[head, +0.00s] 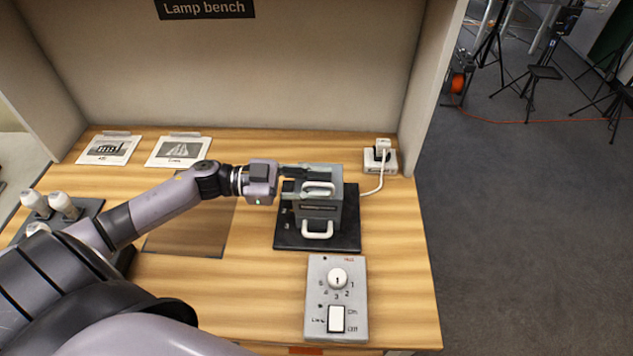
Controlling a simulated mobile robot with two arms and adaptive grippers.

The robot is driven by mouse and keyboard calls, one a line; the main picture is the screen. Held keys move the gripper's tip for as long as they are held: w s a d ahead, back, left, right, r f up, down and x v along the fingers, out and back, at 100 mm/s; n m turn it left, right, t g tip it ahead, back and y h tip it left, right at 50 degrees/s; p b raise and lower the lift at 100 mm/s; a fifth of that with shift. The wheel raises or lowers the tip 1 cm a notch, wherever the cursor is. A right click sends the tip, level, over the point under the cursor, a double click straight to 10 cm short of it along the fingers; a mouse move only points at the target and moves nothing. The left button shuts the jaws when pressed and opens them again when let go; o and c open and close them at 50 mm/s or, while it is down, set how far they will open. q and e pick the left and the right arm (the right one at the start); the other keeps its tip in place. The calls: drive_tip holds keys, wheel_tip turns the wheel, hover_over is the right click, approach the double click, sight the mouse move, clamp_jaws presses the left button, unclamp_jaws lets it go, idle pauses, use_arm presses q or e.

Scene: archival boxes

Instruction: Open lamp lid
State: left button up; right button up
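The lamp box (319,213) is a grey box on a black base plate (346,241) on the bench. It has a white handle on its top, the lid handle (318,188), and another white handle (317,230) low on its front. The lid looks closed. My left gripper (325,173) reaches in from the left, with its dark fingers over the back part of the box top, just behind the lid handle. I cannot tell whether the fingers touch the lid or how far apart they are. My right gripper is not in view.
A grey control panel (347,290) with a knob and switch lies in front of the box. A power socket (382,160) with a white cable stands behind right. Two picture cards (178,151) lie at the back. White bulbs (64,206) stand on a dark tray at left.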

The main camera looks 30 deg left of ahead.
use_arm(q)
clamp_jaws()
idle(0.6)
